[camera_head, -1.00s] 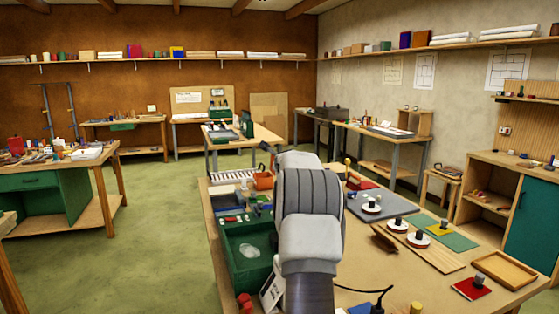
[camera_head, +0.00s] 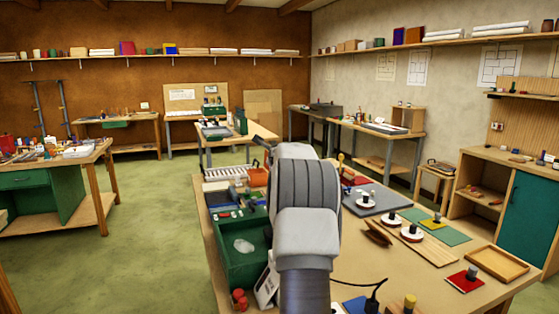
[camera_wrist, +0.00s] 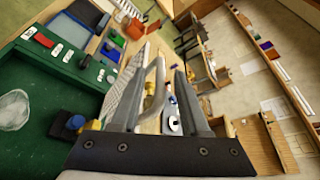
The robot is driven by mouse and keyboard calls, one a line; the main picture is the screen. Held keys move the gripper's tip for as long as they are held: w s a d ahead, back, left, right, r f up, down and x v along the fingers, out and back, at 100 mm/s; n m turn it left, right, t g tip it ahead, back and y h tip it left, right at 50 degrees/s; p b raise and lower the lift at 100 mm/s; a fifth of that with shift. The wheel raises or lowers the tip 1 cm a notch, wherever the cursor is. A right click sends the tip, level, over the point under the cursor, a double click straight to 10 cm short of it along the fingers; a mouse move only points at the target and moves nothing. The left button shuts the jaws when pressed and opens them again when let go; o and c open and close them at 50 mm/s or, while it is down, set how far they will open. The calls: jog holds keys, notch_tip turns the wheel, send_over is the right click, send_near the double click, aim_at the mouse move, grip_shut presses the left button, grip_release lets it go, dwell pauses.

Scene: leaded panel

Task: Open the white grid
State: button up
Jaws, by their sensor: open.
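A pale, striped rack-like thing, which may be the white grid (camera_head: 226,172), lies at the far left of the workbench in the head view, beside an orange box (camera_head: 258,177). In the wrist view a pale ribbed surface (camera_wrist: 122,92) shows behind the left finger, and I cannot tell for sure that it is the same thing. My gripper (camera_wrist: 158,88) is open in the wrist view. A pale loop, like a handle, shows between its fingers; I cannot tell whether it touches them. In the head view my arm hides most of the gripper.
A green tray (camera_head: 243,272) with a clear lump stands at the bench's left edge. White discs with dark knobs (camera_head: 412,233), a grey board (camera_head: 376,198) and a wooden tray (camera_head: 497,265) lie on the right. Green floor (camera_head: 150,215) is free to the left.

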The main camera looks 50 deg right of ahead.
jog(key=b+v, duration=0.4)
jog(key=v, duration=1.2)
jog(key=shift+b, duration=0.35)
